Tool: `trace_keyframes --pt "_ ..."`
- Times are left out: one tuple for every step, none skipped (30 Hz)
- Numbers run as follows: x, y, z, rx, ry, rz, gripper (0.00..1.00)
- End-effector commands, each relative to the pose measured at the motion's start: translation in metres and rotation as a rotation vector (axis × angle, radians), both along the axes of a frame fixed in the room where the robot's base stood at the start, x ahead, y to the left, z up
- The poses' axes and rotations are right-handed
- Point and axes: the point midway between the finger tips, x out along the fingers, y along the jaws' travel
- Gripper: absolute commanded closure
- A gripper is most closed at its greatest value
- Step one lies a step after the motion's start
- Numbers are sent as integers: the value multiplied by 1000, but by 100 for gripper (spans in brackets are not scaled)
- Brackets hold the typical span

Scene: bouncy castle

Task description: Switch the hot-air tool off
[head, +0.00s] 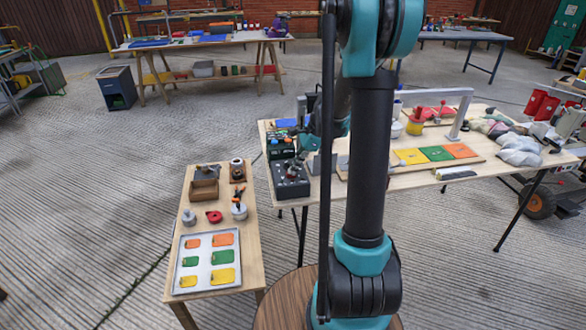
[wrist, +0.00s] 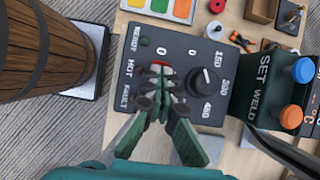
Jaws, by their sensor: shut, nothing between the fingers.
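The hot-air tool's dark control box (wrist: 207,48) fills the middle of the wrist view. It has a round black dial (wrist: 204,81) marked 150, 300 and 450, and labels READY, HOT and FAULT on its left. A red switch (wrist: 160,66) sits below a white 0 mark. My gripper (wrist: 158,80) is shut and empty, its green fingertips right at the switch and covering part of it. I cannot tell whether they touch it. The box also shows in the head view (head: 291,181), at the table's left front corner, where my arm mostly hides the gripper.
Right of the box in the wrist view stands a dark green SET/WELD unit with a blue button (wrist: 303,70) and an orange button (wrist: 291,116). A low bench with a white tray (head: 208,260) of coloured patches is left of the table.

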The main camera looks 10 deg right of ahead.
Motion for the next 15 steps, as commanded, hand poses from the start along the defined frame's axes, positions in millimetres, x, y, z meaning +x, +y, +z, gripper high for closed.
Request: trace_keyframes --pt "0 -1 -1 -3 0 -1 100" --pt "0 -1 -1 -3 0 -1 100" --pt "0 -1 0 -3 0 -1 100" --pt "0 -2 1 -3 0 -1 100" --pt "0 -2 2 -4 0 -1 100" --pt "1 -3 4 -3 0 -1 100" --pt "1 -4 7 -3 0 -1 100" --pt "2 -6 10 -3 0 0 100" --pt "3 -8 15 -2 0 1 100" --pt "3 -10 20 -2 0 1 100" --pt "5 -12 25 -2 -1 2 100" --pt "6 -15 32 -1 -1 2 100" --pt "7 -18 38 -1 -1 2 100" --pt "7 -22 44 -1 0 1 100" --pt "6 -26 51 -1 0 2 100"
